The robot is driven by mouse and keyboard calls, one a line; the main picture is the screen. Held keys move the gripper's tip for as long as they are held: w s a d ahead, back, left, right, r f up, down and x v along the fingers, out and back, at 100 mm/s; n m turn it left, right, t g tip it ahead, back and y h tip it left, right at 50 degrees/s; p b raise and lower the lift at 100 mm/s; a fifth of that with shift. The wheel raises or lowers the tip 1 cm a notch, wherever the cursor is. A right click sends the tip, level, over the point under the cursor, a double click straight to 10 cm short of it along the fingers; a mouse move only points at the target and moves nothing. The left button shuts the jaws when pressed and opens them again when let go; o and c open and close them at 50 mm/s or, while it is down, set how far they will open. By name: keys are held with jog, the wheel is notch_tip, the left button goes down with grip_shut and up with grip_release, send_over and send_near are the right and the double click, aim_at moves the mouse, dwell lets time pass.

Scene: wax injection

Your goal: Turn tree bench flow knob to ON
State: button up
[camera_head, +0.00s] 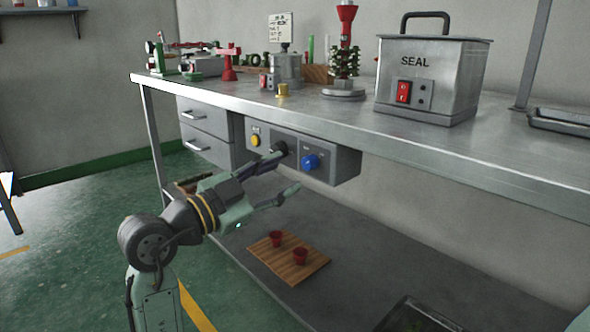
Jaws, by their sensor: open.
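A grey control box (345,166) hangs under the front edge of the steel bench. It carries a yellow button or knob (255,140) at left and a blue knob (310,162) at right. Its small labels are too small to read, so I cannot tell which control is the flow knob. My gripper (288,170) is open in front of the box, with its fingers spread. The upper fingertip overlaps a dark round part between the yellow and blue controls. The lower fingertip is below the blue knob. I cannot tell whether either finger touches anything.
The steel bench top (330,112) bears a SEAL pot (430,85), a red-topped stand (345,60) and several small tools. Drawers (207,133) are left of the box. A lower shelf (360,270) holds a wooden board (290,273) with two red cups.

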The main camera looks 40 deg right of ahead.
jog(key=a, duration=0.6)
jog(key=shift+s+a+f, duration=0.25)
jog(key=shift+f, duration=0.05)
